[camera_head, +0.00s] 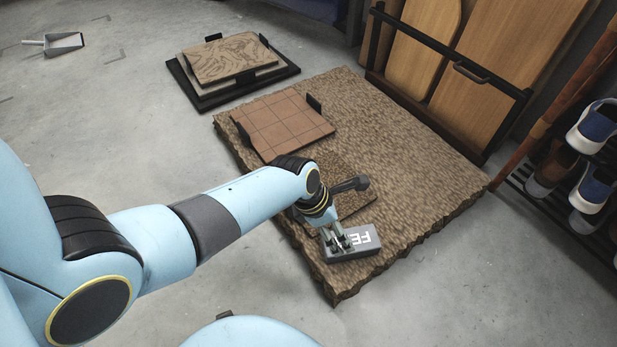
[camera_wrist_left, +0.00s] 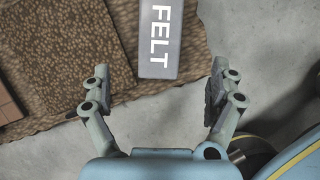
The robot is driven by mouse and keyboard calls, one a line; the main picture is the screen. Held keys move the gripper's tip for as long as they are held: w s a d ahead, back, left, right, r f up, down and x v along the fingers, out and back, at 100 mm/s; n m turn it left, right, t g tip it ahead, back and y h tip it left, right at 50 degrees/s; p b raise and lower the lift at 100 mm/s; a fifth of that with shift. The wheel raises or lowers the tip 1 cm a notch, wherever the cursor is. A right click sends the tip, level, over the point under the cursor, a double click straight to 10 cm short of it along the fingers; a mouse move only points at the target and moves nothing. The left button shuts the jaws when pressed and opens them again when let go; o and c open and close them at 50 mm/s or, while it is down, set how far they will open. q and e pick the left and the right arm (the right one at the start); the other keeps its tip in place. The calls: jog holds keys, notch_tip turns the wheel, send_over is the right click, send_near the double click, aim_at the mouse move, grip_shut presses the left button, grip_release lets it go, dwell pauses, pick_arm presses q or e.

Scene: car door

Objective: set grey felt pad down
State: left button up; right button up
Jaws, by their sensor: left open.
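The grey felt pad (camera_head: 352,245), marked with white letters, lies flat on the near edge of the brown textured mat (camera_head: 420,160). My left gripper (camera_head: 338,240) is low over the pad in the head view. In the wrist view the left gripper (camera_wrist_left: 160,88) has its fingers spread wide, with nothing between the tips but the pad's near end close by. My right gripper is not in view.
A tiled brown panel (camera_head: 285,123) and a darker brown square (camera_head: 345,195) lie on the mat. A wood-patterned board (camera_head: 225,58) sits on a black tray (camera_head: 200,98) behind. A rack with boards (camera_head: 445,55) and a shoe shelf (camera_head: 590,185) stand at right. The floor in front is clear.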

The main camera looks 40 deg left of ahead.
pick_arm(q)
jog(key=s+a+r+m+t+y, duration=0.1)
jog(key=s+a+r+m, duration=0.2)
jog(key=s+r+m, duration=0.6)
jog(key=s+a+r+m+y, duration=0.2)
jog(key=s+r+m, duration=0.7)
jog(key=m, duration=1)
notch_tip(320, 180, up, 3)
jog(key=shift+s+a+r+m+t, duration=0.2)
jog(key=shift+a+m+t, duration=0.15)
jog(key=shift+a, duration=0.9)
